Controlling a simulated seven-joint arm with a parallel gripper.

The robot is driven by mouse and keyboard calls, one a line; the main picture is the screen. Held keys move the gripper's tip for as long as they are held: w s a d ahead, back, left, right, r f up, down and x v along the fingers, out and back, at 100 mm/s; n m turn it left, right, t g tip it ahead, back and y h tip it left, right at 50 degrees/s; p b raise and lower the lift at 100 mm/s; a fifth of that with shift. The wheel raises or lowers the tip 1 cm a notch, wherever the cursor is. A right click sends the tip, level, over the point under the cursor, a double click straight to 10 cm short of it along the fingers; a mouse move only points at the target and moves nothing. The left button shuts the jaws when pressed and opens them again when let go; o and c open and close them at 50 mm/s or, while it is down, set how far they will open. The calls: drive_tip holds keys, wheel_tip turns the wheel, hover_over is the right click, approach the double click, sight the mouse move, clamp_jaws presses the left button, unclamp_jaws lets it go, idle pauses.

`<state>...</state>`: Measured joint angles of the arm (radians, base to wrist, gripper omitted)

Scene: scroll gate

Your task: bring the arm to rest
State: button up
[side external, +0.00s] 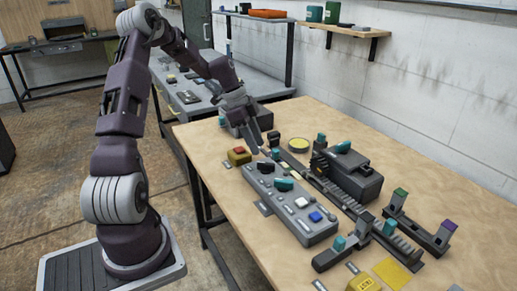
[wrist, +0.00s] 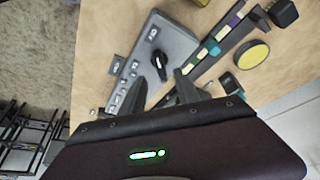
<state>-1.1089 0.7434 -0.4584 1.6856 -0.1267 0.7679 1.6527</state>
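My gripper (side external: 261,143) hangs above the far left part of the wooden table, at the end of my bent arm. The grey panel (wrist: 172,42) with a black knob (wrist: 158,63) lies beyond the left finger. I cannot tell the exact height of the fingertips over the table.
A dark housing with a teal top (side external: 352,172) and a toothed rail (side external: 340,196) stand right of the panel. A yellow disc (side external: 298,144) lies near my gripper. Brackets with coloured blocks (side external: 418,232) fill the right side. The table's near left edge is bare.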

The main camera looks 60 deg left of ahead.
drive_tip(key=s+d+r+n+y, duration=0.2)
drive_tip(key=s+d+r, duration=0.2)
drive_tip(key=d+r, duration=0.3)
drive_tip(key=s+d+r+n+y, duration=0.1)
drive_tip(key=s+d+r, duration=0.2)
drive_tip(key=d+r, duration=0.5)
drive_tip(key=s+d+n+t, duration=0.1)
drive_tip(key=s+d+n, duration=0.2)
drive_tip(key=s+d, duration=0.2)
drive_tip(key=s+d+n+t, duration=0.1)
drive_tip(key=s+d+n, duration=0.2)
drive_tip(key=s+d, duration=0.3)
drive_tip(key=s, duration=0.5)
drive_tip(key=shift+s+d+r+t, duration=0.15)
drive_tip(key=shift+s+r+t, duration=0.15)
drive_tip(key=shift+s+r, duration=0.1)
